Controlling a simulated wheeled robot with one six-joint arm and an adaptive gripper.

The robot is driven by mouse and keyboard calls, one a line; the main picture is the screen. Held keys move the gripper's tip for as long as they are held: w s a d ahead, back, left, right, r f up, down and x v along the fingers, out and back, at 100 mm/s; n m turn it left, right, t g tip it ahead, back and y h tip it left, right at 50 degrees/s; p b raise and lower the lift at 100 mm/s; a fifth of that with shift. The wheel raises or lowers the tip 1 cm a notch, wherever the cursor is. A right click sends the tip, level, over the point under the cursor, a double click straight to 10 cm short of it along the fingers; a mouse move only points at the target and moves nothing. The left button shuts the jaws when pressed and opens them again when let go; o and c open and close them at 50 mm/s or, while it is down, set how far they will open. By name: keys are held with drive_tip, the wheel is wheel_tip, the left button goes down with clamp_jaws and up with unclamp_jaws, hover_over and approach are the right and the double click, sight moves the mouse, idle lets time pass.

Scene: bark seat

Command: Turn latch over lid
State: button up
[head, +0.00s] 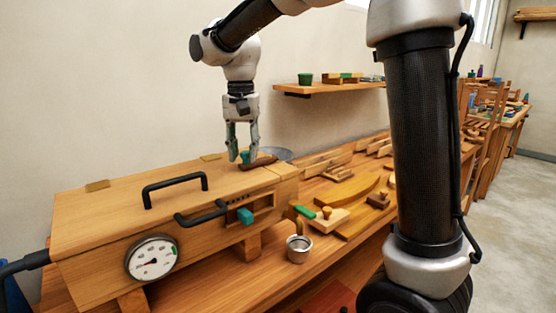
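A long wooden box (110,245) stands on the bench at the left. Its flat lid (120,200) is down and carries a black handle (175,187). A dark brown latch (262,163) with a teal knob (245,157) lies on the box top near its right end. My gripper (244,156) points straight down at the latch, with its two fingertips apart on either side of the teal knob. Whether the fingers touch the knob is too small to tell. The latch's left part is partly hidden by the fingers.
The box front has a round gauge (152,258), a black handle (201,213) and a teal slider (245,216). A metal cup (298,248) stands before the box. Wooden pieces (350,190) and planes crowd the bench to the right. A wall shelf (325,90) hangs behind.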

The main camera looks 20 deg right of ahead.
drive_tip(key=shift+r, duration=4.5)
